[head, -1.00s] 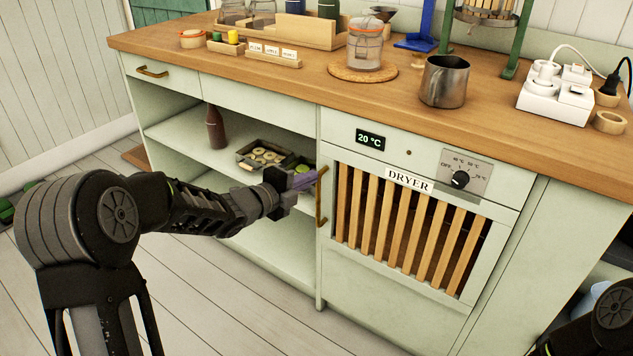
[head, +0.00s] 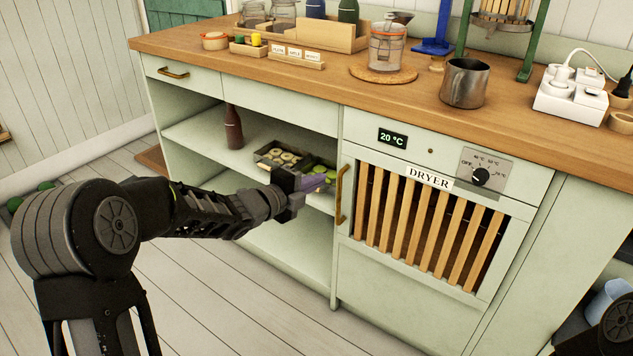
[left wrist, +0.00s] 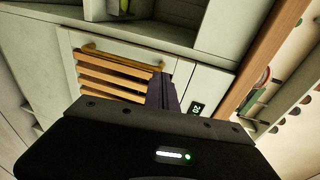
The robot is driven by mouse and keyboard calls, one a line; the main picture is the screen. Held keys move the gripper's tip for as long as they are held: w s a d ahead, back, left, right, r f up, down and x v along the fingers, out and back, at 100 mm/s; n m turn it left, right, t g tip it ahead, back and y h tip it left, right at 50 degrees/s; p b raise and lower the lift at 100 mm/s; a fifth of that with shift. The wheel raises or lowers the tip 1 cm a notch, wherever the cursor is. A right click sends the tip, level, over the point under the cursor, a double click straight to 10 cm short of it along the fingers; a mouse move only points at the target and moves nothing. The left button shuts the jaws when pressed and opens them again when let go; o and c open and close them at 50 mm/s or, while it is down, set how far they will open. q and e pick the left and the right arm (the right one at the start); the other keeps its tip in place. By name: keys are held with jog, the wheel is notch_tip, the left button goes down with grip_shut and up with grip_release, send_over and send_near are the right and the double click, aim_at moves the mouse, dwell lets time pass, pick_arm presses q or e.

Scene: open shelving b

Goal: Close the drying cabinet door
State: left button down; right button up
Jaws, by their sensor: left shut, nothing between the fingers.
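The drying cabinet is labelled DRYER, and its door (head: 360,262) with wooden slats looks flush with the cabinet front. The brass door handle (head: 342,193) is on the door's left edge. My left gripper (head: 322,181) is shut and empty, just left of the handle, with a small gap between them in the picture. In the left wrist view, the purple fingers (left wrist: 162,92) point toward the door, with the slats (left wrist: 115,78) and the handle (left wrist: 112,54) beside them. My right gripper is out of view; only part of that arm shows at the bottom right.
Open shelves (head: 195,133) left of the dryer hold a brown bottle (head: 233,128) and trays of sliced food (head: 283,158). The wooden counter (head: 415,95) above carries a metal jug (head: 465,83), a jar and a power strip. The floor in front is clear.

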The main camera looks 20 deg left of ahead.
pick_arm(q)
jog(key=p+v, duration=0.1)
jog(key=v, duration=0.7)
jog(key=shift+s+a+p, duration=0.2)
jog(key=shift+a+p, duration=0.1)
jog(key=shift+a, duration=0.25)
